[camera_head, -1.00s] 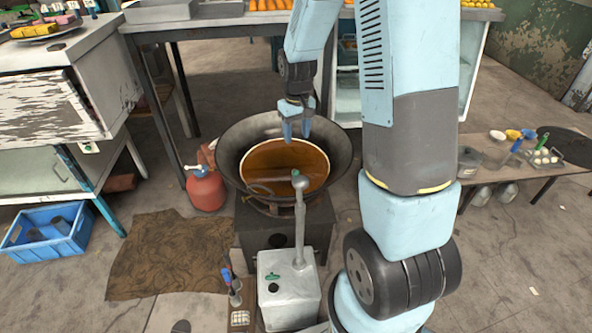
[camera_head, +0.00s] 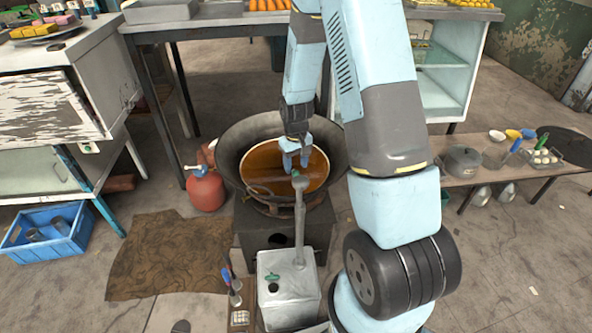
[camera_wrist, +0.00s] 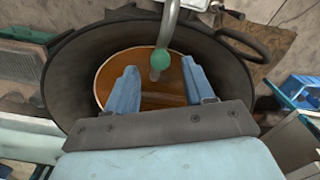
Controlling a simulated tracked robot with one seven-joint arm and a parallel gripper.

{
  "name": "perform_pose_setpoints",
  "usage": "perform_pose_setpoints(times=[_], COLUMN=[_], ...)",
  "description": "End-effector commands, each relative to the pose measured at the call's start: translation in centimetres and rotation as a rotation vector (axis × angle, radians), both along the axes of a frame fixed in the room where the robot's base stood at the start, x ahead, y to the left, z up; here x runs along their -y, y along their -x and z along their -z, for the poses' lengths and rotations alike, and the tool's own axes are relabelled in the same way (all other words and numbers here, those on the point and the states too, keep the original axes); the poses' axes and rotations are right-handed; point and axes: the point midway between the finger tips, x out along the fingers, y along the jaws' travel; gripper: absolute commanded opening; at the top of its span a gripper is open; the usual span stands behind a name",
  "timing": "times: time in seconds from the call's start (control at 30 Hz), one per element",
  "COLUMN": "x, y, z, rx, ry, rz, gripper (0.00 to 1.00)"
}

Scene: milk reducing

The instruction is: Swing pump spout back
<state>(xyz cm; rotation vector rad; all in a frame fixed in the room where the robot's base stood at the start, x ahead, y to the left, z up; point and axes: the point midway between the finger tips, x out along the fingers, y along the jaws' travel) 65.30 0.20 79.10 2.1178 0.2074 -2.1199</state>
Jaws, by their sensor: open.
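The pump is a grey metal box (camera_head: 289,289) with an upright pipe (camera_head: 299,225) and a spout that reaches over the wok. A green knob (camera_head: 296,174) sits near the spout's end. In the wrist view the bent spout pipe (camera_wrist: 171,22) comes down from the top, with the green knob (camera_wrist: 161,60) and a nozzle below it. My gripper (camera_head: 292,166) is open above the wok, close to the spout end. In the wrist view its fingers (camera_wrist: 161,88) stand on either side of the nozzle, apart from it as far as I can see.
A dark wok (camera_head: 233,150) with orange-brown liquid stands on a stove block (camera_head: 255,225). A red canister (camera_head: 206,190) is left of it. A blue crate (camera_head: 47,233) lies on the floor at left. A low bench (camera_head: 482,176) with pots stands at right.

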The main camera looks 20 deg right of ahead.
Motion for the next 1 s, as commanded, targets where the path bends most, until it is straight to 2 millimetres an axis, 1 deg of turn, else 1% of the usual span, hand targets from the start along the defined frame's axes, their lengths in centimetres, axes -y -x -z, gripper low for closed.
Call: perform_pose_setpoints(times=[0.03,0.1,0.3,0.67,1.0], x=[0.0,0.0,0.0,-0.1,-0.1], y=[0.1,0.0,0.0,0.0,0.0], z=[0.8,1.5,2.8,3.1,3.1], rx=[-0.002,-0.002,-0.001,0.000,0.000], ry=[0.000,0.000,0.000,0.000,0.000], rz=[0.000,0.000,0.000,-0.001,-0.001], gripper=[0.53,0.53,0.53,0.52,0.19])
